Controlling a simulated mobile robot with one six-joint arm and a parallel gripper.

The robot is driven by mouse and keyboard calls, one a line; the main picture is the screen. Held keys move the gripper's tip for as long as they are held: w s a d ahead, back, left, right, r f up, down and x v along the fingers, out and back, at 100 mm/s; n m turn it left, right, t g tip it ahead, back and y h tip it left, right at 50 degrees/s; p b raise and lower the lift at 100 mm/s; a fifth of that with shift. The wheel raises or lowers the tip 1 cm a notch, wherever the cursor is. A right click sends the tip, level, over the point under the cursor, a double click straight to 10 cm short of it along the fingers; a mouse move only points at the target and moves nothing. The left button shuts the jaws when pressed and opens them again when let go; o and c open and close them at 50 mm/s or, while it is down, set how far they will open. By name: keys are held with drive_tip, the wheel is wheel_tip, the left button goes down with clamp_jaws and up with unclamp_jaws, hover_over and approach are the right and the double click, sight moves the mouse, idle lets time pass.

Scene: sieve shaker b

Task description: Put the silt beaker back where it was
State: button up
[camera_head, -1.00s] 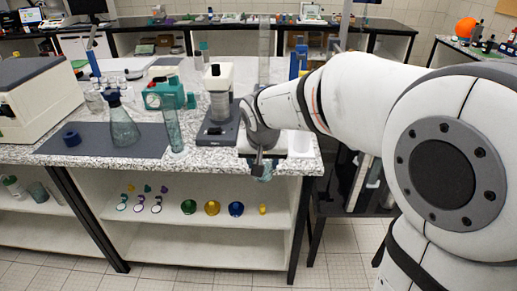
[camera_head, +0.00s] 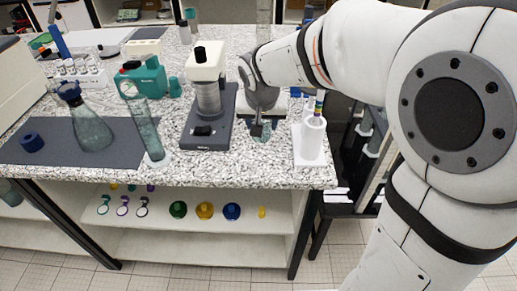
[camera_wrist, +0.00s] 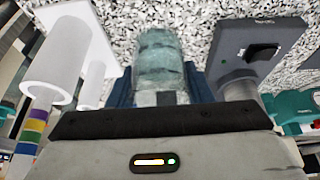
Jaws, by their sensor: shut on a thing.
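The silt beaker is a small clear vessel with blue-green contents (camera_wrist: 158,60). In the wrist view it stands out between the dark fingers of my gripper (camera_wrist: 160,95), which is shut on it. In the head view my gripper (camera_head: 258,128) points down over the speckled bench, and only a little of the beaker (camera_head: 264,136) shows around the fingers. It is between the sieve shaker (camera_head: 208,95) on the left and a white holder (camera_head: 309,142) on the right. I cannot tell whether the beaker touches the bench.
A dark mat (camera_head: 65,155) carries a conical flask (camera_head: 92,130) and a blue ring (camera_head: 32,143). A tall cylinder (camera_head: 147,130) stands left of the shaker, with a teal device (camera_head: 145,78) behind. The bench's front edge is close to my gripper. Shelves below hold small coloured items.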

wheel_tip(320, 180, down, 9)
drive_tip(key=shift+s+r, duration=0.1)
idle(0.4)
drive_tip(key=shift+b, duration=0.3)
drive_tip(key=o, duration=1.1)
drive_tip(key=shift+r+p, duration=0.1)
drive_tip(key=shift+p, duration=0.2)
drive_tip(key=v, duration=1.2)
drive_tip(key=shift+g, duration=0.9)
drive_tip(key=s+d+f, duration=0.1)
drive_tip(key=s+d, duration=0.3)
drive_tip(key=s, duration=0.1)
drive_tip(key=s+d+f, duration=0.1)
drive_tip(key=s+d, duration=0.4)
drive_tip(key=s+d+f, duration=0.1)
drive_tip(key=s+d, duration=0.4)
drive_tip(key=shift+s+f, duration=0.2)
drive_tip(key=shift+f, duration=0.05)
